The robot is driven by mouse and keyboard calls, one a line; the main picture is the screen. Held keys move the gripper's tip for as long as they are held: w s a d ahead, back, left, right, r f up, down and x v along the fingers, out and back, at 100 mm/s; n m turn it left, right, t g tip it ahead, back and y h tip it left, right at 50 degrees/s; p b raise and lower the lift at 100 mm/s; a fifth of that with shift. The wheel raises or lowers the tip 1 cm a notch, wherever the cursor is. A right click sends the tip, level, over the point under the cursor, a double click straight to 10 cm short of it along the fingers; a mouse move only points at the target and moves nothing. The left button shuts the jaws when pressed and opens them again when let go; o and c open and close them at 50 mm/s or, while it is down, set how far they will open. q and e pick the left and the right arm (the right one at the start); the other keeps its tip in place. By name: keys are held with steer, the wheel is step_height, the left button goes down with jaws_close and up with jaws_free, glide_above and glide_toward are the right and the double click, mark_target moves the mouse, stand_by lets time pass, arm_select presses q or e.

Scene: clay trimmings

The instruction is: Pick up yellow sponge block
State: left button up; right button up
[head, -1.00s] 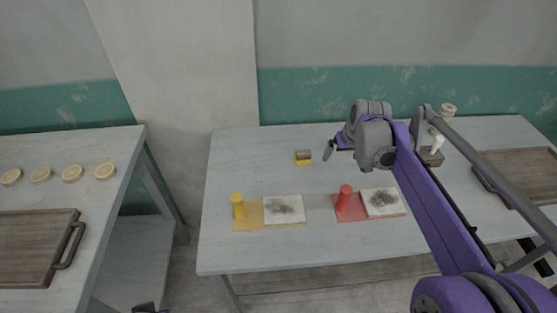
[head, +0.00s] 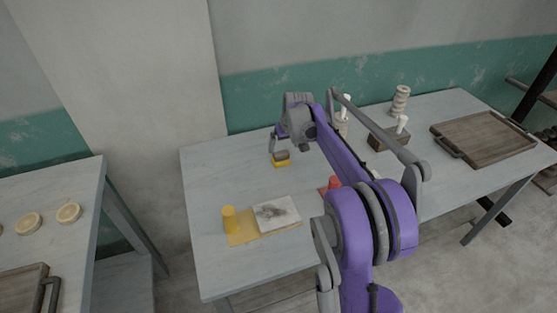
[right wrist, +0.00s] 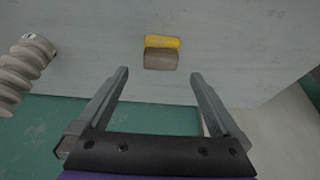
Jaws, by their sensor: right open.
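The yellow sponge block (head: 282,162) lies on the grey table, with a grey-brown layer joined to its yellow one. In the right wrist view the sponge block (right wrist: 162,42) lies beyond the fingertips, roughly centred between them. My right gripper (head: 279,138) is just behind the block in the head view. In the wrist view my right gripper (right wrist: 160,75) is open, with nothing between its fingers. The block is apart from both fingers. My left gripper is out of view.
On the grey table (head: 215,175), a yellow cylinder (head: 230,219) and a smudged white tile (head: 277,213) rest on a yellow mat (head: 242,239) in front. A red cylinder (head: 334,183) is partly hidden by my arm. A wooden tray (head: 485,136) is at right. A ridged pale object (right wrist: 24,70) is left in the wrist view.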

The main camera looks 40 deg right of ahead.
mark_target(282, 154)
steer(key=x, duration=0.8)
steer(key=shift+a, duration=0.1)
steer(key=c, duration=1.3)
step_height(282, 154, up, 10)
steer(key=shift+r, duration=0.1)
steer(key=o, duration=0.8)
steer(key=c, duration=0.6)
steer(key=shift+s+a+p, duration=0.1)
steer(key=shift+a+p, duration=0.05)
steer(key=shift+p, duration=0.15)
